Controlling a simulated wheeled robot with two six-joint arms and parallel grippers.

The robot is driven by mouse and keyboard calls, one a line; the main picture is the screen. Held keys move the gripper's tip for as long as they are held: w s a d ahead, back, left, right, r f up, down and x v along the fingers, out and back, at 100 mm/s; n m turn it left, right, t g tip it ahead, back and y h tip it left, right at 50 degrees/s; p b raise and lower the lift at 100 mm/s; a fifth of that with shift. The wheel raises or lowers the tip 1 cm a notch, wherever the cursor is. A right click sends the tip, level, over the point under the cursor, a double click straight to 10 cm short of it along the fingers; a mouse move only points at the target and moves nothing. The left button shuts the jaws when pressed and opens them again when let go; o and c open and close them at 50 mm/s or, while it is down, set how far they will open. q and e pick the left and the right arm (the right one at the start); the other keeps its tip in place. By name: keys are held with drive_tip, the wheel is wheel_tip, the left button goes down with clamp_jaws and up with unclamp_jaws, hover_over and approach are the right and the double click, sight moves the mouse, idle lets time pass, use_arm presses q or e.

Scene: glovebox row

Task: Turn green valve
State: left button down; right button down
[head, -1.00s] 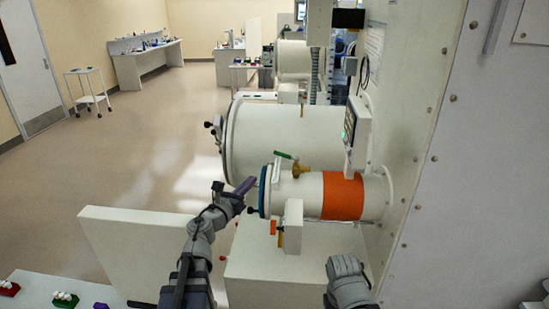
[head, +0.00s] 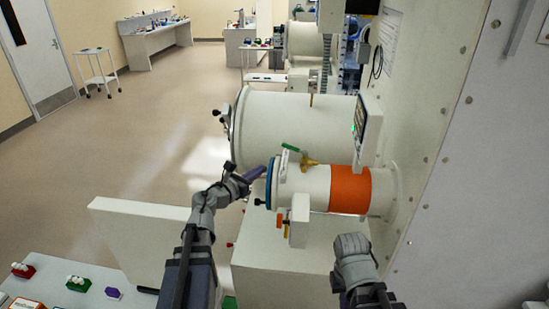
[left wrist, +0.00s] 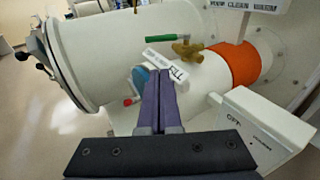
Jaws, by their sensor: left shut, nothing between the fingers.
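The green valve has a green lever handle (head: 290,147) on a brass body (head: 308,161), on top of the small white cylinder (head: 316,185) with an orange band. In the left wrist view the green handle (left wrist: 168,39) lies about level, left of the brass body (left wrist: 187,48). My left gripper (head: 261,172), with purple fingers, is left of the cylinder's blue end ring (head: 271,185). Its shut, empty fingers (left wrist: 160,72) appear below the handle in the wrist view, apart from it. Of my right arm only a grey link shows; its fingers are hidden.
A large white cylinder (head: 290,120) lies behind the small one. A white label plate (left wrist: 166,62) is by the valve. A white box (head: 299,222) hangs in front of the small cylinder. A white panel (head: 140,235) stands left; open floor lies beyond.

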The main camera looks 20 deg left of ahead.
use_arm(q)
drive_tip(key=b, duration=0.1)
approach(294, 149)
drive_tip(key=w+f, duration=0.1)
drive_tip(key=w+a+f, duration=0.1)
drive_tip(key=w, duration=0.1)
drive_tip(key=shift+w+f, duration=0.2)
drive_tip(key=shift+f, duration=0.05)
drive_tip(key=shift+w+d+r+p, duration=0.15)
drive_tip(key=shift+w, duration=0.4)
drive_tip(key=shift+w+d+r+p, duration=0.15)
drive_tip(key=shift+w, duration=0.35)
drive_tip(key=shift+w+d+r, duration=0.15)
drive_tip(key=shift+w+d, duration=0.15)
drive_tip(key=shift+w, duration=0.3)
drive_tip(key=shift+w+a+m+h, duration=0.1)
drive_tip(key=shift+w+m+h, duration=0.15)
drive_tip(key=shift+m+h, duration=0.25)
